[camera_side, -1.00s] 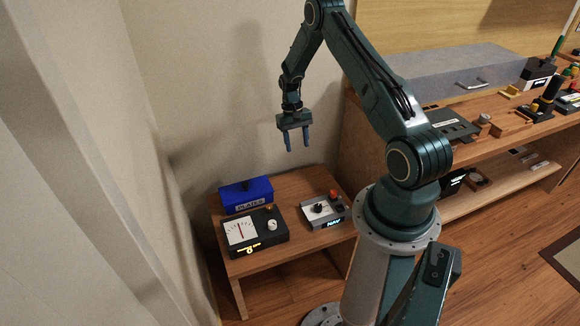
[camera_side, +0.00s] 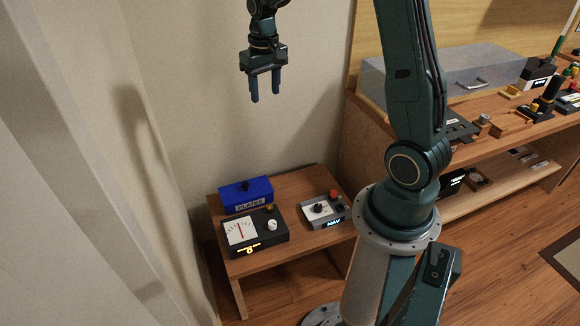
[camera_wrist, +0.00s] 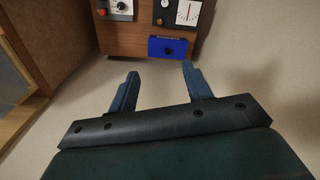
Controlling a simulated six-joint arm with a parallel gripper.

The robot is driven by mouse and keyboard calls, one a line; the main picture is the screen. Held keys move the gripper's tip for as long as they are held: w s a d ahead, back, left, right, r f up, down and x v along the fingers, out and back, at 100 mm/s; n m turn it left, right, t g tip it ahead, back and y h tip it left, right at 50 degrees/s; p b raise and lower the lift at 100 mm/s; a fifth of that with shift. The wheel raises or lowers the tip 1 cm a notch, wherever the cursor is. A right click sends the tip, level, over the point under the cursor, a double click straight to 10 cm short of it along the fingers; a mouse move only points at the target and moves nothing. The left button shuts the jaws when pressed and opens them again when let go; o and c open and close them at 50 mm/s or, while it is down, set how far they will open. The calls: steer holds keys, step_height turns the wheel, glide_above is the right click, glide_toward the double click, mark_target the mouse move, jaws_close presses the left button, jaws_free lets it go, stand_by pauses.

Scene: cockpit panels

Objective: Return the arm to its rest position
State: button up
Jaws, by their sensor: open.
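My gripper (camera_side: 266,97) hangs in the air at the top of the side view, fingers pointing down, well above the small wooden table. Its two blue fingers are apart with nothing between them. In the wrist view my gripper (camera_wrist: 160,80) also shows open and empty, with the pale wall behind the fingers. My arm rises nearly upright from its base, and its upper part leaves the top of the side view.
The small table (camera_side: 290,185) bears a blue PLATES box (camera_side: 246,195), a black meter box (camera_side: 255,233) and a NAV box (camera_side: 322,211). A workbench (camera_side: 490,112) with a grey case (camera_side: 450,72) stands right. The wall is left. Air around my gripper is clear.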

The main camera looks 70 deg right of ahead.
steer(key=s+a+r+n+t, duration=0.2)
steer(key=s+a+r+t, duration=0.1)
steer(key=s+a+r, duration=0.65)
steer(key=s+a+r+n+t, duration=0.2)
steer(key=s+a+n, duration=0.1)
steer(key=s+a, duration=0.5)
steer(key=shift+s+a+r, duration=0.15)
steer(key=shift+s+a, duration=0.05)
steer(key=shift+s, duration=0.9)
